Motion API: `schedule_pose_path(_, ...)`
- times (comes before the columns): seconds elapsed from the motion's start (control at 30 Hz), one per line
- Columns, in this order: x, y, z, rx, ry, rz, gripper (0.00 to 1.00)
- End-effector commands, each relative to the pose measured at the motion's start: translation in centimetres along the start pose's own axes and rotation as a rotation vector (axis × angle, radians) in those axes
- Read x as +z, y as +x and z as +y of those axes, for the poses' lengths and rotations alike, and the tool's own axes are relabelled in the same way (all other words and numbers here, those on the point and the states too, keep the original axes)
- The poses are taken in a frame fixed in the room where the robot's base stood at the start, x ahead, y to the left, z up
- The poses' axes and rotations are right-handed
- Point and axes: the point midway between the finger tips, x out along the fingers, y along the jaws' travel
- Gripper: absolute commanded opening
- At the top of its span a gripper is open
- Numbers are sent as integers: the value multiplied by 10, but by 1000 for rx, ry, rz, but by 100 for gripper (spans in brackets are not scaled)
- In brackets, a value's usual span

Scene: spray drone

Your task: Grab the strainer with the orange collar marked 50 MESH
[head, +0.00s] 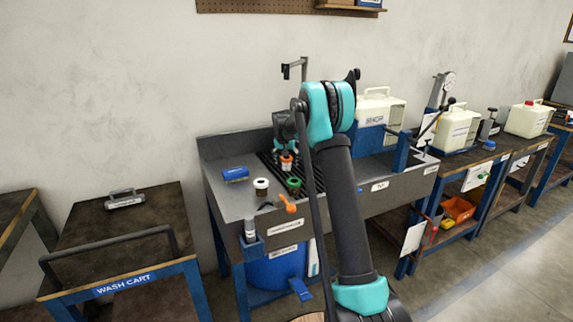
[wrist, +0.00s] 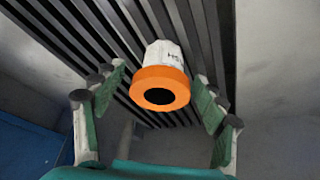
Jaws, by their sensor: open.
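A strainer (wrist: 160,88) with an orange collar and a pale body shows in the wrist view, on a dark slatted grate (wrist: 90,35). The marking on its body is only partly visible, so I cannot read it as 50 MESH. In the head view its orange collar (head: 287,161) shows just below my gripper. My gripper (wrist: 160,90) is open, with one green-padded finger on each side of the collar. Gaps show between both fingers and the collar.
A blue cylinder (head: 235,174) lies at the sink bench's left. An orange-handled thing (head: 287,204) is at the front edge. Pale jugs (head: 458,128) stand farther right.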

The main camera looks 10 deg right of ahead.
Motion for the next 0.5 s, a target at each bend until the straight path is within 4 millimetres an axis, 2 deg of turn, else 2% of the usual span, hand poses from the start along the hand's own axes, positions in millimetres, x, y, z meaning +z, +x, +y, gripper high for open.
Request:
schedule_pose_path(0.13, 0, 0, 0, 0, 0, 0, 69)
schedule_pose_path(0.5, 0, 0, 0, 0, 0, 0, 23)
